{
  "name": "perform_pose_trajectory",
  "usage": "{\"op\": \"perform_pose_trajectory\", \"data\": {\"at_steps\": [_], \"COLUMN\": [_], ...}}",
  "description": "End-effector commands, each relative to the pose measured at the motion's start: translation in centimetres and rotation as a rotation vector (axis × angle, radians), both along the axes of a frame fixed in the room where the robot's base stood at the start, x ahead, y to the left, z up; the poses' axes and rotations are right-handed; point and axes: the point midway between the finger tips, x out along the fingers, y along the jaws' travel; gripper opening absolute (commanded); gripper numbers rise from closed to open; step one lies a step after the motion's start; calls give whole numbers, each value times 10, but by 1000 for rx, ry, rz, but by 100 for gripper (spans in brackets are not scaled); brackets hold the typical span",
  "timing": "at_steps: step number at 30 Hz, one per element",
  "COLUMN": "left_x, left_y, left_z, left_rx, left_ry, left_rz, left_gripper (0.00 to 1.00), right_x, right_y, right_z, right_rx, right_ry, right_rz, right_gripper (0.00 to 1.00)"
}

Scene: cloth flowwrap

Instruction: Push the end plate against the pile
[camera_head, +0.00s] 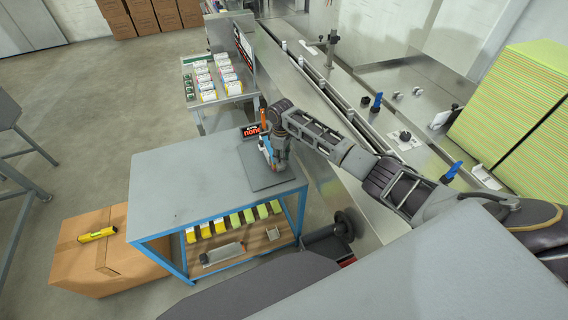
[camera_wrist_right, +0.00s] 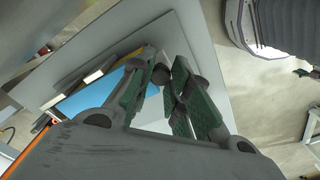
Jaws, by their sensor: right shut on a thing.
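My right gripper (camera_head: 280,165) is low over a dark grey board (camera_head: 258,182) on the workbench. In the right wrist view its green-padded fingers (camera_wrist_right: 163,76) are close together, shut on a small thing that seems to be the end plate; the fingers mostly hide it. Beside the gripper a small holder with orange (camera_head: 263,115) and blue and white parts stands on the board. In the wrist view a blue surface (camera_wrist_right: 92,98) and a pale bar lie left of the fingers. I cannot make out the pile clearly, or whether anything touches it. My left gripper is out of view.
The blue-framed workbench (camera_head: 175,180) has a clear left half and yellow-labelled items on its lower shelf. A carton (camera_head: 100,262) stands left of it. Behind is a table with packets (camera_head: 207,82). A steel machine with a green striped stack (camera_head: 515,105) is at the right.

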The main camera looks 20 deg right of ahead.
Motion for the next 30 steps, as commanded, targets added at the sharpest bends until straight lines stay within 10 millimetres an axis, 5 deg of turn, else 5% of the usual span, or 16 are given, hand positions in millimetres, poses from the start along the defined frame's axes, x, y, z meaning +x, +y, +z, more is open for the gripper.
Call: {"op": "perform_pose_trajectory", "data": {"at_steps": [12,24,25,30], "left_x": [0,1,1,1], "left_y": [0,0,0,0], "left_z": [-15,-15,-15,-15], "left_rx": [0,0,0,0], "left_ry": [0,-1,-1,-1], "left_rz": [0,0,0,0], "left_gripper": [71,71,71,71], "right_x": [30,33,33,33], "right_y": [-3,-3,-3,-2], "right_z": [-1,1,1,1], "right_rx": [-3,-2,-2,-1], "right_ry": [2,2,2,1], "right_rz": [-1,0,0,1], "right_gripper": [0,0,21,42]}}
